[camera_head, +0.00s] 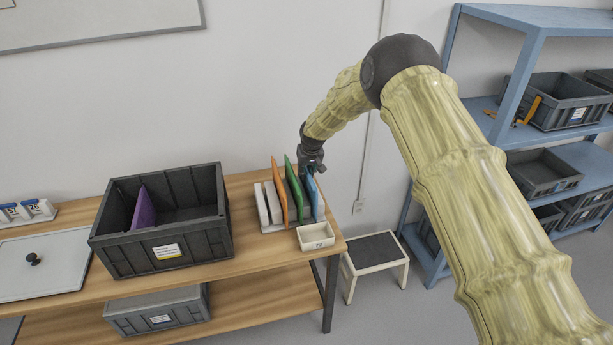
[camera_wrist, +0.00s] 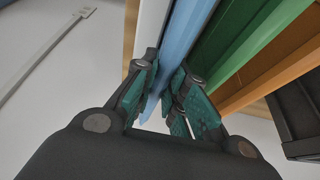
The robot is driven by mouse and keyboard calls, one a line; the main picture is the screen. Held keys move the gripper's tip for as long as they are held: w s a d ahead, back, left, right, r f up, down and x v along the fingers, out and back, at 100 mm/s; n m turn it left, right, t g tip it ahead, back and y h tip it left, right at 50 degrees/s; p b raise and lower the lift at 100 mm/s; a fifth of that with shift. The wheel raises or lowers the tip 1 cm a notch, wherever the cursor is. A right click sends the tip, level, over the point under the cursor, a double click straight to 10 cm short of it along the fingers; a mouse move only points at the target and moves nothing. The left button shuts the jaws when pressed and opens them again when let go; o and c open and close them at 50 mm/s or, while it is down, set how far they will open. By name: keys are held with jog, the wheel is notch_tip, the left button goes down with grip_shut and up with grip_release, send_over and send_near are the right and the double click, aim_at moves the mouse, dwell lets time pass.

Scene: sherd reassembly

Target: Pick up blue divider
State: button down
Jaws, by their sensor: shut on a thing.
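The blue divider (camera_head: 312,193) stands in the right end of a white slotted rack (camera_head: 265,222) on the wooden table. My gripper (camera_head: 314,168) is at its top edge, reaching down from above. In the wrist view the blue divider (camera_wrist: 183,45) runs between the two fingers, and my gripper (camera_wrist: 160,95) is shut on it. A green divider (camera_head: 292,182) stands just left of it in the rack, with an orange divider (camera_head: 280,190) beyond. In the wrist view the green divider (camera_wrist: 255,45) is close beside the right finger. My gripper hides part of the blue divider's top.
A dark grey crate (camera_head: 205,235) with a purple divider (camera_head: 144,208) in it stands left of the rack. A small white bin (camera_head: 316,236) sits at the table's front right corner. A step stool (camera_head: 375,262) and a blue shelf unit (camera_head: 530,30) are to the right.

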notch_tip(320, 180, up, 9)
jog(key=b, duration=0.3)
jog(key=shift+r, duration=0.15)
dwell(0.9)
